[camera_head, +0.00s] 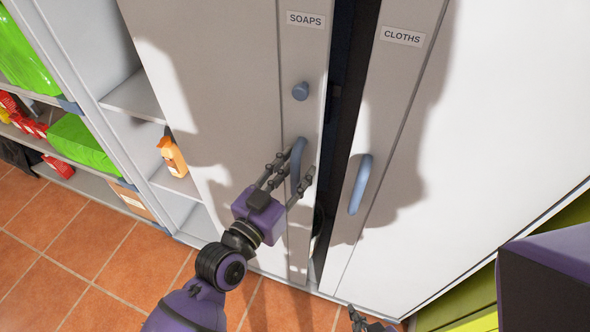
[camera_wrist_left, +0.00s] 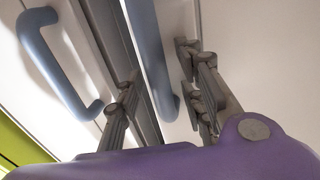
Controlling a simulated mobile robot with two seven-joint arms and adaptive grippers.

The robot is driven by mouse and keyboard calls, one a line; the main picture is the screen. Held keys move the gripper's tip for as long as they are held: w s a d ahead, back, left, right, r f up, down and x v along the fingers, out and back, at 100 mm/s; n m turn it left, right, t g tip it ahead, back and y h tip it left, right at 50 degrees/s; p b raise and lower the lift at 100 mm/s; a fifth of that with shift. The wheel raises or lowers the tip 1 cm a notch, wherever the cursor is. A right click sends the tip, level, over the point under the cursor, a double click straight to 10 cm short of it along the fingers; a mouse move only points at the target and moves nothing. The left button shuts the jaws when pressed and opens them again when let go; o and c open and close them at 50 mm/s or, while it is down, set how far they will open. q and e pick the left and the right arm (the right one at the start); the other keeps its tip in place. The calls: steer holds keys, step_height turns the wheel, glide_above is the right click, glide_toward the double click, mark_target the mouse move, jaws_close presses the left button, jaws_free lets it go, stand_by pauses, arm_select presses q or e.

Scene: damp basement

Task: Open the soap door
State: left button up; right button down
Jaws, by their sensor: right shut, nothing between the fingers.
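My right gripper (camera_head: 358,321) is shut and empty at the bottom edge, mostly cut off.
The cloths door (camera_head: 480,130), labelled "CLOTHS", stands to the right with its own blue handle (camera_head: 360,184). Open shelves on the left hold green packs (camera_head: 82,143) and an orange bottle (camera_head: 172,156). The tiled floor (camera_head: 60,245) is clear at lower left.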

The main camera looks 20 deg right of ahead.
arm_select(q)
steer(key=v, duration=1.2)
steer(key=a+f+n+y+p, duration=0.1)
steer(key=a+f+n+y, duration=0.5)
steer(key=a+f, duration=0.7)
steer(key=s+a+f+n+g+y, duration=0.1)
steer(key=s+a+f+y, duration=0.1)
steer(key=s, duration=0.4)
steer(key=s+a+f+n+g+y+p, duration=0.1)
steer(key=s+a+f+y, duration=0.1)
steer(key=s+a+f, duration=0.2)
steer(key=s+a+f+n+g+y, duration=0.1)
steer(key=s+a+f+y, duration=0.1)
steer(key=s+f, duration=0.5)
steer(key=shift+s+a+f+g+y+p, duration=0.2)
steer(key=shift+s+a+g+y+p, duration=0.15)
steer(key=shift+s+a, duration=0.45)
arm_select(e)
steer(key=shift+w+a+r, duration=0.15)
steer(key=shift+a+r, duration=0.05)
steer(key=shift+r, duration=0.4)
steer(key=shift+w+a+r, duration=0.1)
steer(key=shift+a+r, duration=0.05)
steer(key=shift+r, duration=0.45)
